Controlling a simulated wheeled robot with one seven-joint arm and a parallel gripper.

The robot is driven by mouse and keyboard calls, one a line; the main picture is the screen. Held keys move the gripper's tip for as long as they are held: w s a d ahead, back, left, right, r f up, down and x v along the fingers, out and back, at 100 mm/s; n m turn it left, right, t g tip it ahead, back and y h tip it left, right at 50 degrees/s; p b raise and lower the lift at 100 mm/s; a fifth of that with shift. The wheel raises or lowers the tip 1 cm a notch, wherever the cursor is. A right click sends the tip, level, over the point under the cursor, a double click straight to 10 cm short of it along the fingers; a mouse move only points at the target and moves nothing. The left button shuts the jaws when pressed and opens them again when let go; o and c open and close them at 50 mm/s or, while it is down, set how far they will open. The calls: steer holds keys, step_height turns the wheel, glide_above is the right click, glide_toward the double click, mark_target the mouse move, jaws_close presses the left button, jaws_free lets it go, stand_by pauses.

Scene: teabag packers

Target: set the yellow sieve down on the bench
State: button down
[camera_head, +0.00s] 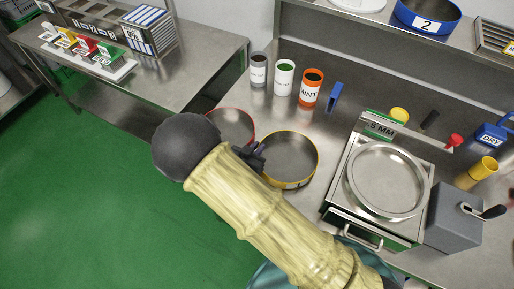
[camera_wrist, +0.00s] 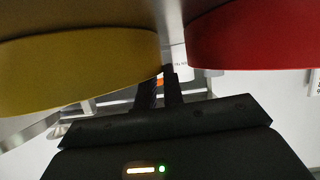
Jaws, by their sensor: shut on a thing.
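The yellow sieve (camera_head: 290,160) is a round shallow pan with a yellow rim, in the head view just right of my gripper (camera_head: 254,156). My gripper is shut on the sieve's rim at its left side. In the wrist view the yellow sieve (camera_wrist: 75,68) fills the upper left, and the gripper fingers (camera_wrist: 161,84) meet near its right end. The steel bench (camera_head: 322,112) lies under and around the sieve in the head view. Whether the sieve touches the bench or hangs just above it I cannot tell.
A red sieve (camera_head: 233,109) is close to the left; it shows upper right in the wrist view (camera_wrist: 255,35). Several labelled canisters, including an orange MINT one (camera_head: 311,88), stand behind. A machine with a round steel plate (camera_head: 386,180) stands to the right. Bench between canisters and sieve is clear.

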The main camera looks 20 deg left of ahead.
steer(key=shift+s+d+f, duration=0.15)
steer(key=shift+s+f, duration=0.1)
steer(key=shift+f, duration=0.3)
steer(key=c, duration=1.4)
jaws_free()
steer(key=shift+c, duration=0.2)
steer(key=o, duration=0.8)
steer(key=shift+w+r, duration=0.1)
steer(key=shift+w, duration=0.05)
steer(key=shift+r, duration=0.15)
step_height(320, 180, up, 10)
steer(key=p, duration=0.8)
steer(key=shift+w, duration=0.1)
